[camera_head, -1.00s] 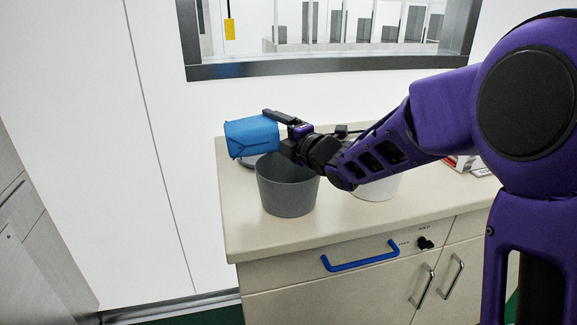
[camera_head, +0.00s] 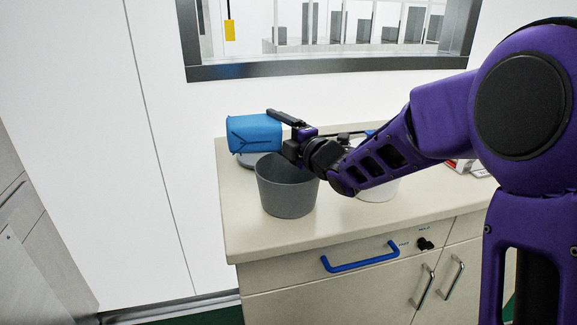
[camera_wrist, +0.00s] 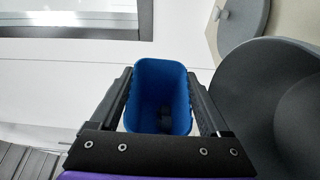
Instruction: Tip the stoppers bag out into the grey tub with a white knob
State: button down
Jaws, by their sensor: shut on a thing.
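The blue stoppers bag (camera_head: 254,134) is held in the air at the left of the counter, above and behind the grey tub. My gripper (camera_head: 285,122) is shut on it, with a finger on each side. In the wrist view, my gripper (camera_wrist: 160,78) frames the open mouth of the bag (camera_wrist: 160,68), and a few dark pieces (camera_wrist: 168,120) show inside. The grey tub (camera_head: 287,194) stands open on the counter; it also shows in the wrist view (camera_wrist: 275,105). A grey lid (camera_wrist: 242,28) with a whitish knob lies beside it, partly hidden in the head view.
A white tub (camera_head: 378,188) stands right of the grey tub, partly behind my arm. The counter (camera_head: 330,226) has clear room in front, above a drawer with a blue handle (camera_head: 360,258). A dark-framed window (camera_head: 330,66) is in the wall behind.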

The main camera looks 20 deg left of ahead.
jog(key=shift+w+d+m, duration=0.1)
jog(key=shift+d+m, duration=0.05)
jog(key=shift+m, duration=0.25)
jog(key=shift+w+d+r+m+t+y, duration=0.15)
jog(key=shift+r+m+t+y, duration=0.25)
jog(key=shift+r+m, duration=0.45)
dwell(0.4)
jog(key=shift+w+d+f+m+t, duration=0.1)
jog(key=shift+d+f+m+t, duration=0.2)
jog(key=shift+m, duration=0.7)
jog(key=shift+w+d+m+t, duration=0.1)
jog(key=shift+m+t, duration=0.3)
jog(key=shift+m, duration=0.55)
dwell(0.3)
jog(key=shift+w+d+r+m+t, duration=0.15)
jog(key=shift+r+m+t, duration=0.3)
jog(key=shift+m, duration=0.35)
jog(key=shift+s+f+n+g, duration=0.2)
jog(key=shift+f+n+g, duration=0.2)
jog(key=shift+n, duration=0.3)
dwell(0.4)
